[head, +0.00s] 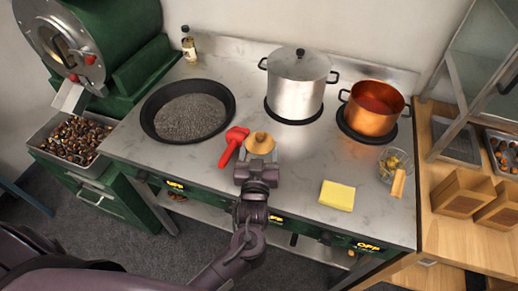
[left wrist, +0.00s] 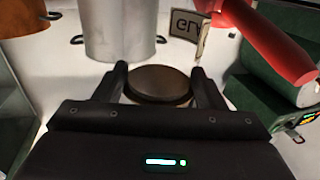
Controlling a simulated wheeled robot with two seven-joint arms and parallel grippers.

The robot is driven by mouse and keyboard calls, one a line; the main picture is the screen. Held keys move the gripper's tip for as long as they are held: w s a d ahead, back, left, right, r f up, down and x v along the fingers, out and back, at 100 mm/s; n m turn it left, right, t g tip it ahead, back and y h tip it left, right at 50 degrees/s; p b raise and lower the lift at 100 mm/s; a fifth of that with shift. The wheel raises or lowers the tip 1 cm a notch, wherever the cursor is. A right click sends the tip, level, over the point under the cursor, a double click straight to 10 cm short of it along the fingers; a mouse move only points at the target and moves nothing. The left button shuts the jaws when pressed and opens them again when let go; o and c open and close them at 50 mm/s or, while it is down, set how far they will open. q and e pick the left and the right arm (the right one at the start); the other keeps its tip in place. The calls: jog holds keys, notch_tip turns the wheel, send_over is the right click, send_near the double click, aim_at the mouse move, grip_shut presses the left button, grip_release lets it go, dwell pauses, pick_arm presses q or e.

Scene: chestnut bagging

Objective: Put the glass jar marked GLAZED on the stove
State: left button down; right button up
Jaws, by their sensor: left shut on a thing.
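My left gripper (head: 258,165) is shut on a round jar-like thing with a tan lid (head: 260,140), over the front middle of the pale stove top (head: 290,165). In the left wrist view its brown round top (left wrist: 158,84) sits between the two fingers (left wrist: 158,92). I cannot read a GLAZED mark on it, and its lower part is mostly hidden. I cannot tell whether it touches the surface. A card with partly visible dark letters (left wrist: 187,28) shows behind it in the wrist view. My right gripper is not in view.
A red tool (head: 234,145) lies close left of the gripper. A black pan (head: 150,125) is farther left. A steel pot (head: 298,85) and copper pot (head: 374,110) stand behind and right. A yellow pad (head: 338,195) and glass container (head: 391,158) are right; surface between is clear.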

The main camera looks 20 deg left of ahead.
pick_arm(q)
jog(key=shift+f, duration=0.1)
jog(key=shift+c, duration=1.6)
grip_release()
jog(key=shift+r, duration=0.25)
jog(key=b+v, duration=0.2)
jog(key=v, duration=0.8)
jog(key=shift+s+d+f, duration=0.1)
jog(key=shift+s+f, duration=0.1)
jog(key=shift+s, duration=0.1)
jog(key=shift+s+d+r, duration=0.1)
jog(key=shift+s+d, duration=0.05)
jog(key=shift+s, duration=0.55)
